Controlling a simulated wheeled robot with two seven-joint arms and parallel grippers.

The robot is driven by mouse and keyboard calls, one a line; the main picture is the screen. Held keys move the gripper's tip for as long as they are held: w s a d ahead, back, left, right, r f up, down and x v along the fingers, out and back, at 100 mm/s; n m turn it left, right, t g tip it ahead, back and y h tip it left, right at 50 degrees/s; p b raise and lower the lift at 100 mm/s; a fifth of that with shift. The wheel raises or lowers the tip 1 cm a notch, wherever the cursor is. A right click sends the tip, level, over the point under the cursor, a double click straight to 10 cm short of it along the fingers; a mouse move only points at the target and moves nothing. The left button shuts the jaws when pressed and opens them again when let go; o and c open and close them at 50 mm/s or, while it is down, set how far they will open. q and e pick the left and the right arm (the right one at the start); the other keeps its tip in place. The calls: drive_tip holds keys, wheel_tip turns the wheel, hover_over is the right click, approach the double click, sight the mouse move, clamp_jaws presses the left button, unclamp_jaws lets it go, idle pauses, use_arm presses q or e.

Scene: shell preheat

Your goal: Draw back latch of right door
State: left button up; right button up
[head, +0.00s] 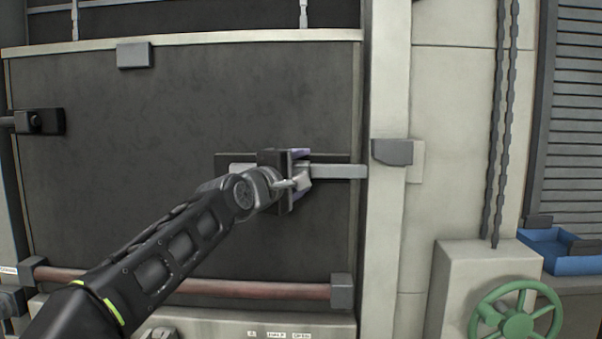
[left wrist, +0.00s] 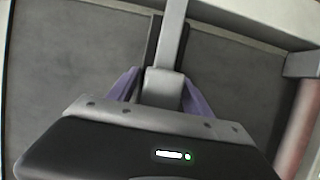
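The right door (head: 120,110) is a dark panel with a pale frame. Its latch has a light grey bar (head: 338,171) on a black backing plate, also seen in the left wrist view (left wrist: 174,30). The bar's right end lies near the door's edge, just short of the grey keeper (head: 391,152) on the post, with a narrow gap apparent. My left gripper (head: 297,178) is at the latch. In the left wrist view its purple fingers (left wrist: 162,90) stand on both sides of the grey latch handle (left wrist: 163,82) and appear closed on it. My right gripper is not in view.
A reddish rail (head: 250,290) with a grey end bracket (head: 342,292) runs below the latch. At right are a green handwheel (head: 515,318) on a pale box, hanging chains (head: 497,120) and a blue tray (head: 565,262). A black fitting (head: 40,121) is at the left.

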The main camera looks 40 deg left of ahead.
use_arm(q)
drive_tip(key=b+v, duration=0.1)
drive_tip(key=v, duration=0.6)
drive_tip(key=shift+s+d+b, duration=0.15)
drive_tip(key=shift+s+b, duration=0.15)
drive_tip(key=shift+b, duration=0.05)
idle(0.5)
